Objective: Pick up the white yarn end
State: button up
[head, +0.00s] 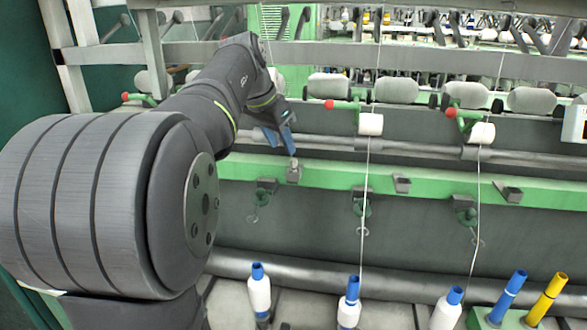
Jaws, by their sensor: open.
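My gripper (281,141) is open, pointing down above the green rail, just above a small grey block (293,174). Its blue fingers are small in view, and I cannot tell whether any yarn lies between them. A thin white yarn (265,32) comes down from the top edge and passes out of sight behind my arm. I cannot make out its loose end. Below, the left white bobbin (260,294) stands upright with a blue top, and no yarn visibly runs up from it.
Taut white yarns run up from the middle bobbin (348,312) and the right bobbin (447,311) to white rollers (371,124). The green rail (335,178) crosses the frame. Blue (508,296) and yellow (545,299) tubes stand at lower right. Grey rollers (396,91) line the back.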

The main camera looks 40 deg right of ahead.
aim_at(292, 160)
jog(key=shift+d+x, duration=0.2)
jog(key=shift+x, duration=1.5)
jog(key=shift+d+x, duration=0.15)
jog(key=shift+x, duration=1.55)
jog(key=shift+s+r, duration=0.15)
jog(key=shift+s, duration=0.05)
jog(key=c, duration=0.8)
